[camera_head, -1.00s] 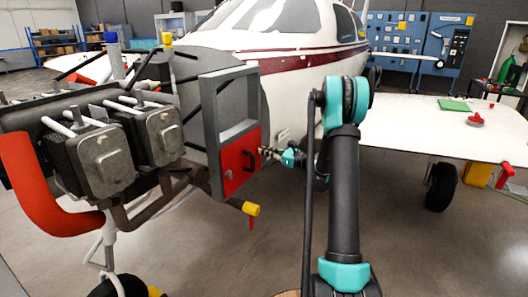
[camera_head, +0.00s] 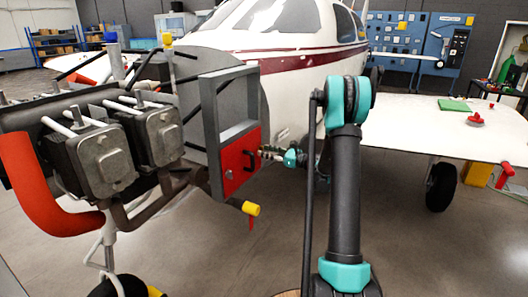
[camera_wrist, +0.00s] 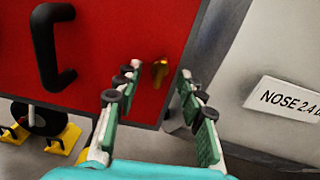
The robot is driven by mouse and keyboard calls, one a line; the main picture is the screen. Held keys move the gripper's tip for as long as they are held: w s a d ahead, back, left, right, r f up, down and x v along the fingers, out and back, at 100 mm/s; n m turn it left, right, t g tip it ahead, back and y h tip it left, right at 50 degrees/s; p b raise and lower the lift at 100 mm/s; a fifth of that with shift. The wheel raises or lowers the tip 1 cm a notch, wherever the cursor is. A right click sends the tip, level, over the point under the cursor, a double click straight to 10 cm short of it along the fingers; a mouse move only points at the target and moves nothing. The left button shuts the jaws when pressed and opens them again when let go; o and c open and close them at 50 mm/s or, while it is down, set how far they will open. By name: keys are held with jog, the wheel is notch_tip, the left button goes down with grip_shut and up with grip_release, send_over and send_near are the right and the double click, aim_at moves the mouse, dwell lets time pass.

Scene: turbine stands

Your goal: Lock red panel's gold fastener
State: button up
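The red panel (camera_head: 240,161) is set in the lower part of a grey frame on the aircraft's nose. It fills the left of the wrist view (camera_wrist: 110,50), with a black handle (camera_wrist: 50,48) on it. The gold fastener (camera_wrist: 159,71) is near the panel's right edge in the wrist view. My gripper (camera_wrist: 158,82) is open, with its fingers apart on either side of the fastener in the picture. No contact with the fastener shows. In the head view my gripper (camera_head: 266,152) is at the panel's right edge, too small to judge there.
The grey frame (camera_head: 206,115) surrounds the panel, with the engine (camera_head: 100,150) to the left. A yellow-tipped rod (camera_head: 250,208) juts out below. A white plate reading "NOSE" (camera_wrist: 290,103) is right of the fingers. The white wing (camera_head: 430,130) lies to the right.

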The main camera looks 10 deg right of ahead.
jog(key=v, duration=0.4)
dwell(0.3)
jog(key=s+a+f+n+g+h, duration=0.25)
jog(key=s+n, duration=0.35)
jog(key=s, duration=0.4)
jog(key=s+a+f+n+g+h, duration=0.1)
jog(key=s+a+n+g+h, duration=0.1)
jog(key=s+a+n+h, duration=0.5)
jog(key=s+d+f+n+h, duration=0.1)
jog(key=s+d+n, duration=0.3)
jog(key=s, duration=0.4)
jog(key=s+d+f+n+g+h, duration=0.1)
jog(key=s+d+f+n+h, duration=0.1)
jog(key=s, duration=0.6)
jog(key=s+d+f+n+g+h, duration=0.1)
jog(key=s+d+f+n+h, duration=0.1)
jog(key=s+d+n, duration=0.3)
jog(key=s+d+f, duration=0.1)
jog(key=s, duration=0.1)
jog(key=shift+s+d+n, duration=0.2)
jog(key=shift+s+n, duration=0.1)
jog(key=shift+s, duration=0.1)
jog(key=shift+f, duration=0.15)
jog(key=shift+c, duration=0.6)
